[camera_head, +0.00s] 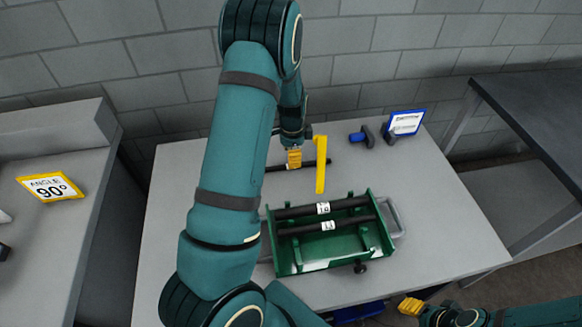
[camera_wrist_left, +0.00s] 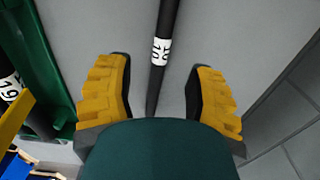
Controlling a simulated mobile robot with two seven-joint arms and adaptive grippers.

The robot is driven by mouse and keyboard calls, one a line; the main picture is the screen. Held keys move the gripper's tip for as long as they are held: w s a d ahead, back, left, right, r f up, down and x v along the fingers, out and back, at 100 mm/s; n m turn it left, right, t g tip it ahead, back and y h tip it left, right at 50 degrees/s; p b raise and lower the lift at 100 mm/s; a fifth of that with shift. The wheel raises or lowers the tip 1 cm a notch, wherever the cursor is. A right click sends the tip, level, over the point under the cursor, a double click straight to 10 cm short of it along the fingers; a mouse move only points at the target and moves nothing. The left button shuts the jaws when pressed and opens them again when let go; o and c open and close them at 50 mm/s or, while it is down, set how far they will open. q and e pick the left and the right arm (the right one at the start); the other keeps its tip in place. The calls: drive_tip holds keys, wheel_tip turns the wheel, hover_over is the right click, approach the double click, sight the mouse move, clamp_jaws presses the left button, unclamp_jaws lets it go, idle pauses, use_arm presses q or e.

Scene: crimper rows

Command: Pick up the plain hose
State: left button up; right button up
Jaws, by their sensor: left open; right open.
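A black hose (camera_head: 314,163) lies on the grey table behind the green rack. In the left wrist view this hose (camera_wrist_left: 168,17) runs lengthwise between my fingers and carries a white label with dark, hard-to-read marks. My left gripper (camera_head: 294,158) is open over the hose, with one yellow finger pad on each side and no visible contact. It also shows in the left wrist view (camera_wrist_left: 158,70). Two more black hoses with white labels, an upper hose (camera_head: 295,211) and a lower hose (camera_head: 300,229), lie in the rack. My right gripper (camera_head: 411,306) is open and empty at the lower right.
The green rack (camera_head: 320,258) stands in front of the hose. A blue-and-black tool (camera_head: 360,137) and a blue-framed sign (camera_head: 406,122) stand at the back right. The table's right side is clear.

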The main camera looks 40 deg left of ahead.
use_arm(q)
wheel_tip(320, 180, down, 5)
drive_tip(key=shift+a+b, duration=0.15)
drive_tip(key=shift+b, duration=0.5)
drive_tip(key=shift+s, duration=0.1)
clamp_jaws()
